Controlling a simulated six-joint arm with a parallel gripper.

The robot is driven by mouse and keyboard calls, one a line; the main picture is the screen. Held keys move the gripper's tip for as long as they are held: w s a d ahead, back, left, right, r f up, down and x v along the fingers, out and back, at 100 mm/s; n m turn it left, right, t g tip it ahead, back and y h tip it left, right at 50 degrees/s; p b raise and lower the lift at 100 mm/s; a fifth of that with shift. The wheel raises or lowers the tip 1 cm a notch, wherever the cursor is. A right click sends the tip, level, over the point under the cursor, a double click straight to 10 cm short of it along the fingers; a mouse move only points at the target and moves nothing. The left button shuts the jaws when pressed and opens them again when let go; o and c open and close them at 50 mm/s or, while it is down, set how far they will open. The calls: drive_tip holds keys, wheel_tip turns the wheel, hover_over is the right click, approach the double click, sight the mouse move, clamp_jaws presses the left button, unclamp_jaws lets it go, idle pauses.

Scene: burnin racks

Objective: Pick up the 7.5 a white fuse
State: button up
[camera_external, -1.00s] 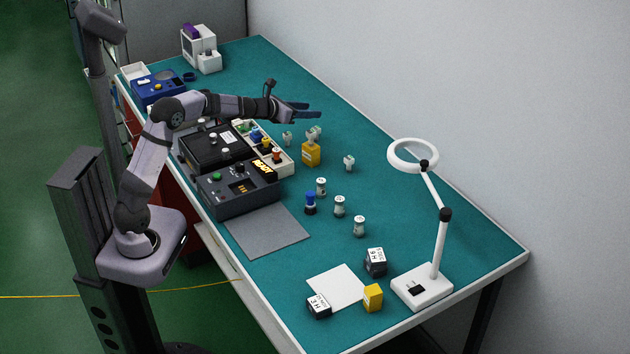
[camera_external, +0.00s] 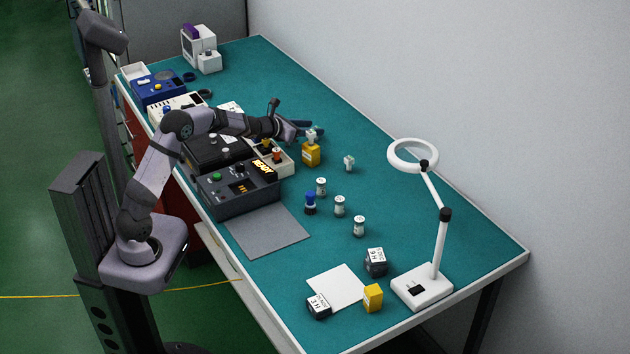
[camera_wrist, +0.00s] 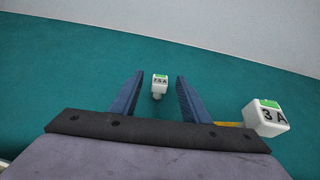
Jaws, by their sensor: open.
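The 7.5 A white fuse (camera_wrist: 159,84) shows in the wrist view as a white block with a green top mark, standing on the teal bench. It appears between the two blue fingers of my gripper (camera_wrist: 158,82), a little beyond them. My gripper is open, and no contact with the fuse is visible. A white 3 A fuse (camera_wrist: 266,118) is just right of the right finger.
The dark test box (camera_external: 235,190) and the rack with coloured fuses (camera_external: 284,162) lie below my arm.

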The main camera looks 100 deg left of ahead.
drive_tip(key=shift+x, duration=0.85)
clamp_jaws()
drive_tip(key=shift+r, duration=0.1)
wheel_tip(320, 180, up, 10)
drive_tip(key=p, duration=0.5)
drive_tip(key=shift+p, duration=0.4)
